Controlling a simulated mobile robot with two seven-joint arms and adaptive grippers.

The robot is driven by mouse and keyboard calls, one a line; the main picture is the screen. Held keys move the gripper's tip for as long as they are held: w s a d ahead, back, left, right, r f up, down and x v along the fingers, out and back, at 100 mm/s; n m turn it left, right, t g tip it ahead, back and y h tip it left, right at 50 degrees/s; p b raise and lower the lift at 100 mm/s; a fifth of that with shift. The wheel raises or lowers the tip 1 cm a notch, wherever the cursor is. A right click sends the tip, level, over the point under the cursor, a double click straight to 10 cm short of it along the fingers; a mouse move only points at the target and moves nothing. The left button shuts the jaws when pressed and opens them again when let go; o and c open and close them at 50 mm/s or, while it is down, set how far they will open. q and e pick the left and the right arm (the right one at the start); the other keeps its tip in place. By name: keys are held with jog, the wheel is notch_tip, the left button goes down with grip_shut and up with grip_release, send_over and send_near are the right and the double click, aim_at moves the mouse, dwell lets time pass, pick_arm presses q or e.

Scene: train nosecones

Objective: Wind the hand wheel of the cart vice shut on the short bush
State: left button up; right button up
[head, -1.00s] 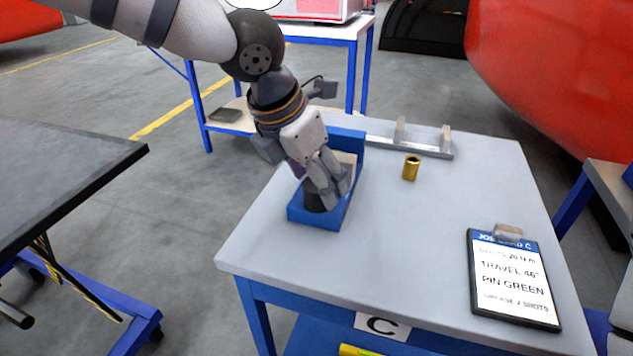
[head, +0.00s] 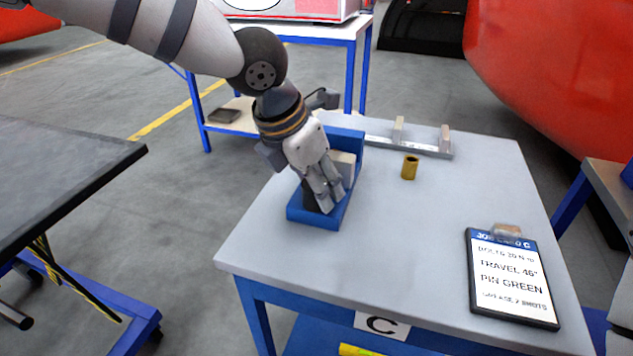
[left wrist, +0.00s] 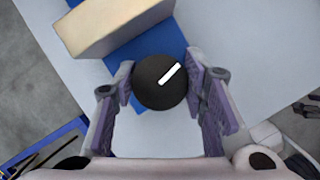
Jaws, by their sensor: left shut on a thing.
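The blue cart vice (head: 322,222) stands near the left edge of the cart top, with a pale jaw block (head: 343,165) by its upright blue end. Its black hand wheel (left wrist: 157,92), with a white mark pointing up and right, shows in the left wrist view. My left gripper (head: 325,202) reaches down onto the wheel and is shut on it, one finger on each side. A brass bush (head: 410,168) stands upright on the cart top, apart from the vice; I cannot tell whether it is the short one. The space between the jaws is hidden. My right gripper is out of view.
A grey metal bracket (head: 420,149) with two upright posts lies at the cart's back. A job card (head: 512,277) lies at the front right. The middle of the cart top (head: 410,230) is clear. A dark table (head: 60,180) stands at the left.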

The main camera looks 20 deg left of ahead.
pick_arm(q)
jog(key=m+g+h, duration=0.1)
jog(key=m, duration=0.3)
jog(key=shift+f+m+b, duration=0.15)
jog(key=shift+m+b, duration=0.15)
jog(key=m+g, duration=0.1)
jog(key=m, duration=0.2)
jog(key=m+g+h+b, duration=0.1)
jog(key=m, duration=0.2)
jog(key=shift+g, duration=0.3)
jog(key=m+g+b, duration=0.1)
jog(key=m+g, duration=0.1)
jog(key=m, duration=0.3)
jog(key=shift+m, duration=0.4)
jog(key=m, duration=0.2)
jog(key=m+g+y+b, duration=0.1)
jog(key=m, duration=0.1)
jog(key=shift+m+g, duration=0.3)
jog(key=shift+m, duration=0.1)
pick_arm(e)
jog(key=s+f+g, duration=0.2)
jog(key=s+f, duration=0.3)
pick_arm(q)
jog(key=shift+y, duration=0.3)
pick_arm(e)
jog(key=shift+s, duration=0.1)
pick_arm(q)
jog(key=o, duration=1.2)
